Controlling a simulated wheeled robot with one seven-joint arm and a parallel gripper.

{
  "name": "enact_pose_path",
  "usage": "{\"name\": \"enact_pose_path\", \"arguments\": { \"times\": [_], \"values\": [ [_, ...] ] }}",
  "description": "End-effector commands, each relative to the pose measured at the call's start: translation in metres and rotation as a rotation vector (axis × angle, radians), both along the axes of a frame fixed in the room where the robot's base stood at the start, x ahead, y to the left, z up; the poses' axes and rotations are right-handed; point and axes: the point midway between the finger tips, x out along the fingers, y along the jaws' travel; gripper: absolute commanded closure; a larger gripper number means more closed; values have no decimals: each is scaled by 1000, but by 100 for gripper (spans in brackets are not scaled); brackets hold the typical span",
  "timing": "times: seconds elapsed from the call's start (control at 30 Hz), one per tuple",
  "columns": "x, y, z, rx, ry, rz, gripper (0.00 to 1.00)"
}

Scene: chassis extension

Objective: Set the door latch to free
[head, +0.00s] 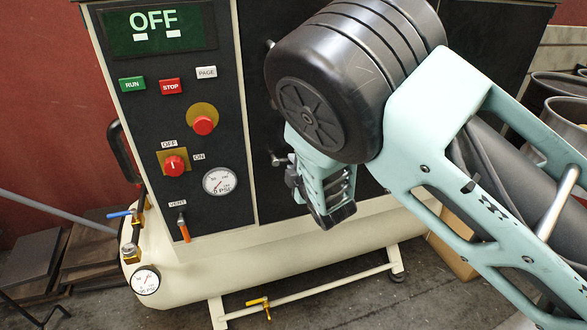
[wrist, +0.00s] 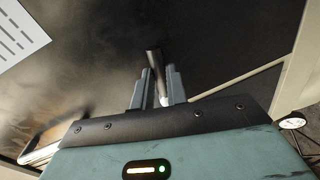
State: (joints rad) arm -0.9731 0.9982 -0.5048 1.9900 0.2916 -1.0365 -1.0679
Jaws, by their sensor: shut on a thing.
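My gripper (head: 290,178) is at the dark door panel of the machine, and its body hangs below my wrist in the head view. In the wrist view my gripper (wrist: 157,82) has its two grey fingers on either side of a metal door latch (wrist: 153,60), shut on it. The latch's tip sticks out past the fingers. In the head view a small metal latch piece (head: 277,160) shows just left of the fingers. The dark door panel (wrist: 215,40) fills most of the wrist view. My arm hides much of the door in the head view.
The control panel (head: 140,110) with buttons and a gauge (head: 220,181) is left of the door. A cream tank (head: 260,250) runs below. A metal bar (wrist: 42,146) is at lower left in the wrist view, and a white label (wrist: 20,32) at upper left.

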Motion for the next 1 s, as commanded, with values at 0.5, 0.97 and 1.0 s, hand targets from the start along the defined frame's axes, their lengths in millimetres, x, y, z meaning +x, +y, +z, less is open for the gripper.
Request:
{"name": "enact_pose_path", "arguments": {
  "times": [0.5,0.97,1.0],
  "values": [
    [-1,1,7,-160,-45,2,100],
    [-1,2,7,-163,-46,2,68],
    [-1,1,7,-163,-46,2,63]
  ]
}}
